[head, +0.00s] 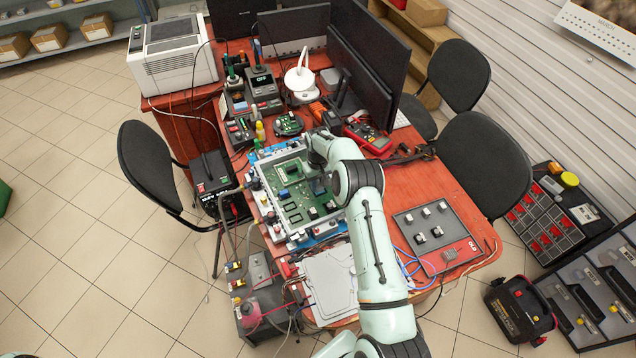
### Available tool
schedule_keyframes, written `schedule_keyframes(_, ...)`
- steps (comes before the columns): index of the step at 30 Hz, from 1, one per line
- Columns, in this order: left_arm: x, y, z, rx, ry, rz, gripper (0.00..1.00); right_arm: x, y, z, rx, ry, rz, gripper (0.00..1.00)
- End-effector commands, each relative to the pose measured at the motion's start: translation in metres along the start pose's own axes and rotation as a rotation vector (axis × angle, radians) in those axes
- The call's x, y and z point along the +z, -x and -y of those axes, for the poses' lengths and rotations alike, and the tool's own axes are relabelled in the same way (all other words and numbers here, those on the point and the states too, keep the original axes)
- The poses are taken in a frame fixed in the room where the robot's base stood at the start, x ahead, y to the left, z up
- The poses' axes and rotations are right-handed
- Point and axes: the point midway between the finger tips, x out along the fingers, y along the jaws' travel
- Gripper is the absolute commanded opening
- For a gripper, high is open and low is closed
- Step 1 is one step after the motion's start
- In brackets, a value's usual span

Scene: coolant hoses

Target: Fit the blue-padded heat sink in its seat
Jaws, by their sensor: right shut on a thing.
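A green circuit board (297,212) lies in a light frame on the red table, with a small blue part (284,194) at its left middle. My right gripper (318,178) reaches down over the board's upper right part. It is shut on a small part that is mostly hidden by the hand and too small to identify. I cannot tell whether this part touches the board. No blue pad can be made out at the gripper. My left gripper is not in view.
A white panel (328,282) lies in front of the board. Monitors (368,70), a meter (368,138) and soldering gear (262,85) crowd the back. Cables hang at the table's left edge.

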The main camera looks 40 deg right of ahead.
Motion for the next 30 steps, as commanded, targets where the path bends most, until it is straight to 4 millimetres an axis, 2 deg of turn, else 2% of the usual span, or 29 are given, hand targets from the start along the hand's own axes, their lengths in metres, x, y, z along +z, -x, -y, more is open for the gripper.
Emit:
schedule_keyframes(15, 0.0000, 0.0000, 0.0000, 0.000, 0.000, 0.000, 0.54, 0.0001, -0.0020, 0.0001, 0.000, 0.000, 0.000, 0.00)
schedule_keyframes(16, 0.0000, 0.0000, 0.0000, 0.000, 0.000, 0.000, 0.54, 0.0002, -0.0020, 0.0000, 0.000, 0.000, 0.000, 0.36)
schedule_keyframes(18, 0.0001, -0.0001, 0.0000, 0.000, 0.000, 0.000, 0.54, 0.0002, -0.0022, 0.0003, 0.000, 0.000, 0.001, 0.56)
schedule_keyframes(24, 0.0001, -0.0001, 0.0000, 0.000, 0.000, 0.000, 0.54, 0.0002, -0.0020, 0.0004, -0.001, 0.000, 0.001, 0.56)
schedule_keyframes(25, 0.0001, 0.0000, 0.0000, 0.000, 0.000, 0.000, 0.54, 0.0002, -0.0020, 0.0003, -0.001, 0.000, 0.001, 0.60)
schedule_keyframes(26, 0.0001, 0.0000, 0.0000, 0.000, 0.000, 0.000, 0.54, 0.0002, -0.0019, 0.0003, 0.000, 0.000, 0.001, 0.69)
schedule_keyframes(30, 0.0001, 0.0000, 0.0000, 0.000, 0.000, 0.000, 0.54, 0.0001, -0.0017, 0.0001, 0.000, 0.000, 0.000, 0.69)
